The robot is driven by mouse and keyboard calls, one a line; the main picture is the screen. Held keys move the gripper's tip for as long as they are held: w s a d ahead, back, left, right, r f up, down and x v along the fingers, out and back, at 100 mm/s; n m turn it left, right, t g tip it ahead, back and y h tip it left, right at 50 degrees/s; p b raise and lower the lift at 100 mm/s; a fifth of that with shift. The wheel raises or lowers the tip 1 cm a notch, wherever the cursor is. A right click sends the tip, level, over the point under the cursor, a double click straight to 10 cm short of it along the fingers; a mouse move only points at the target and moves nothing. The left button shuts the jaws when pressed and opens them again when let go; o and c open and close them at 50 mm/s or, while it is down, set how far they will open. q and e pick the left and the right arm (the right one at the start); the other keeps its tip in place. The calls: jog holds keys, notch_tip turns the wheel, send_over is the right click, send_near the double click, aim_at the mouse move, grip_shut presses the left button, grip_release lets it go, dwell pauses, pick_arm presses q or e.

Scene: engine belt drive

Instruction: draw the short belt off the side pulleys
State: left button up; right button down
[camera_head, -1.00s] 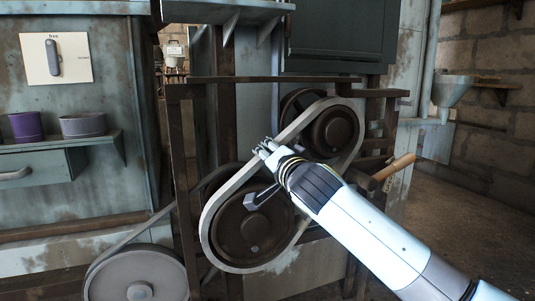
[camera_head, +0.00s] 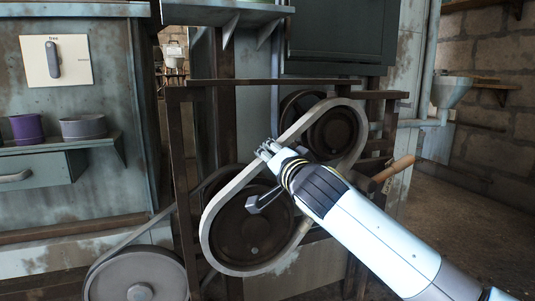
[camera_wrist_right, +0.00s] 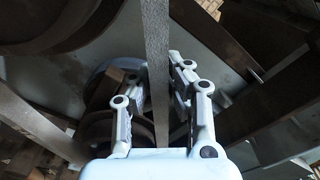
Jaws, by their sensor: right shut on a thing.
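The short belt (camera_head: 222,200) is a pale grey loop at the side of the dark frame. It shows around the outlines of the upper side pulley (camera_head: 332,132) and the lower side pulley (camera_head: 250,232), and appears to stand out in front of their faces. My right gripper (camera_head: 266,148) is shut on the belt's upper left run, between the two pulleys. In the right wrist view the belt (camera_wrist_right: 157,60) passes between the fingers, with dark pulley parts to the left. Whether the belt still touches the pulleys is hard to tell. My left gripper is not in view.
A grey wheel (camera_head: 137,278) with another belt (camera_head: 140,232) stands at lower left. A wooden handle (camera_head: 394,168) sticks out right of the pulleys, close to my right arm. A shelf (camera_head: 60,144) with cups is at left. The floor at right is clear.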

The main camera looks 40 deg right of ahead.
jog(key=v, duration=0.8)
jog(key=shift+s, duration=0.3)
dwell(0.3)
jog(key=shift+a, duration=0.1)
jog(key=b+v, duration=0.2)
jog(key=v, duration=0.7)
jog(key=shift+r, duration=0.1)
dwell(0.5)
